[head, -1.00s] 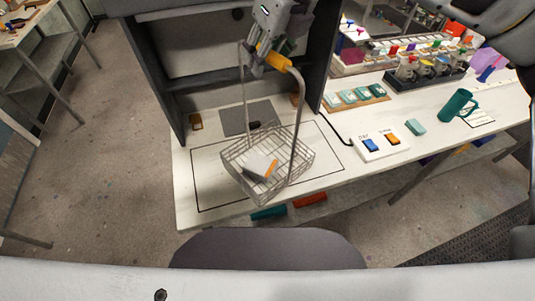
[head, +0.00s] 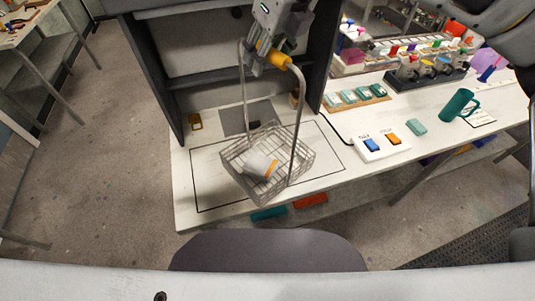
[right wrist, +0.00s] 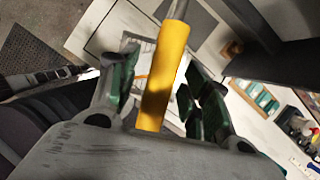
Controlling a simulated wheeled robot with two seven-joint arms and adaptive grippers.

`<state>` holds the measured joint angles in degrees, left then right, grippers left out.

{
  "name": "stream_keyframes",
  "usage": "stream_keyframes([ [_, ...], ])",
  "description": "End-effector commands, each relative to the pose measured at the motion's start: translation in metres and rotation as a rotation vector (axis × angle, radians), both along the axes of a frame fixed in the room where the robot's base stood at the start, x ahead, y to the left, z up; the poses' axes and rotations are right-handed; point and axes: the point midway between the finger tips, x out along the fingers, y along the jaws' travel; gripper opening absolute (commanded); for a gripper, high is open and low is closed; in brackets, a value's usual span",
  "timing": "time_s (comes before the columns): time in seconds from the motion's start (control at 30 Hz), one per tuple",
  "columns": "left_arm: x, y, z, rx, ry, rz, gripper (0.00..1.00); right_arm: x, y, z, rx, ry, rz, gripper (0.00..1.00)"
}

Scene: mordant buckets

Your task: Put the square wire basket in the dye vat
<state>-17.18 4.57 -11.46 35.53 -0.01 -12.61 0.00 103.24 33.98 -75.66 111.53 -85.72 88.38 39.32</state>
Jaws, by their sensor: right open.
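The square wire basket (head: 297,172) is over the black-outlined area of the white table in the head view. It holds a white item with an orange part (head: 260,166). Its tall grey handle rises to a yellow grip (head: 273,58), which also shows in the right wrist view (right wrist: 163,75). My right gripper (head: 277,42) is at the top of the handle. In the right wrist view its green-padded fingers (right wrist: 160,100) stand open on either side of the yellow grip, with gaps visible. I cannot identify the dye vat. My left gripper is out of view.
The white table (head: 215,190) has a dark upright frame (head: 160,80) at its back left. To the right are a switch box (head: 380,147), a teal mug (head: 457,104), a teal block (head: 417,127) and a wooden tray (head: 355,98) of small teal items. A dark rack (head: 430,75) stands behind them.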

Motion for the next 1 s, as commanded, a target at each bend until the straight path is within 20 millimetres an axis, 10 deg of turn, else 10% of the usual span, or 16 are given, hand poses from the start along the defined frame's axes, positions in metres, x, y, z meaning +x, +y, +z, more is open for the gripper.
stream_keyframes([
  [0.47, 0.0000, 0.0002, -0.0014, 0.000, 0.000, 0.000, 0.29, -0.0001, 0.0001, -0.0005, 0.000, 0.000, 0.000, 0.48],
  [0.83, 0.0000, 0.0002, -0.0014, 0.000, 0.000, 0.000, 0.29, 0.0001, 0.0001, -0.0005, 0.000, 0.000, 0.000, 0.00],
  [1.0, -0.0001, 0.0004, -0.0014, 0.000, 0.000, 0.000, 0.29, 0.0001, 0.0000, -0.0005, 0.000, 0.000, 0.000, 0.00],
])
